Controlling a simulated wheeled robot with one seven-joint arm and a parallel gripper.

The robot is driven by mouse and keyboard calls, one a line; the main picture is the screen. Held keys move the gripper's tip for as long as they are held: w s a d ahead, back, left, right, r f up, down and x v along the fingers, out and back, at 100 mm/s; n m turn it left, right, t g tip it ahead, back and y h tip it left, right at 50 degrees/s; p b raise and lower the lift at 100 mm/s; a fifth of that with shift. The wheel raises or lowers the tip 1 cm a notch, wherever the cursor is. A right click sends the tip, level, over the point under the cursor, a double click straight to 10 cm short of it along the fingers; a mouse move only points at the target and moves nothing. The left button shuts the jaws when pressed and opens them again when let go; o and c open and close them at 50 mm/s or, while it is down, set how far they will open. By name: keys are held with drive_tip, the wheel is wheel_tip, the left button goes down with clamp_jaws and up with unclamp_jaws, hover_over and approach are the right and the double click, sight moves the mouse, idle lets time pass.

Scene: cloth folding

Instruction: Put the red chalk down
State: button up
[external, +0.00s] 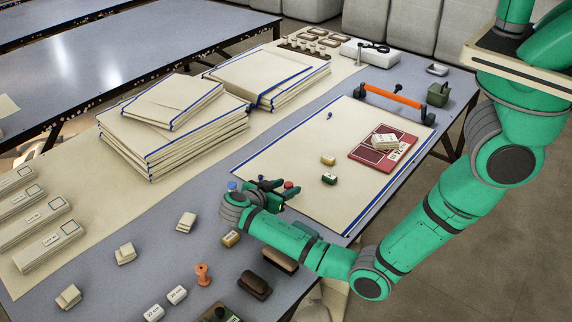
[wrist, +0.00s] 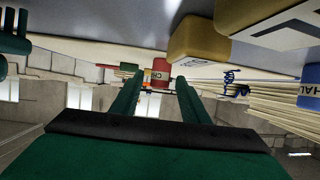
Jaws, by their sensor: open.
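The red chalk (wrist: 161,76) is a small red block with lettering. In the wrist view it shows in line with the gap between the two green fingers of my gripper (wrist: 158,84), near the fingertips. In the external view a small red patch of the chalk (external: 288,184) shows beside the dark fingers of my gripper (external: 272,188), at the near left edge of the cream cloth (external: 285,150). My gripper is open, low over the table. Whether the fingers touch the chalk, and what it rests on, I cannot tell.
A yellow block (external: 230,238) and a blue one (external: 232,186) lie close to my wrist. A yellow block (external: 328,159) and a green one (external: 329,179) lie on the cloth. Folded cloth stacks (external: 170,145) stand behind. An orange-handled tool (external: 393,96) lies at the far right.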

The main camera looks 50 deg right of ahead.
drive_tip(key=v, duration=1)
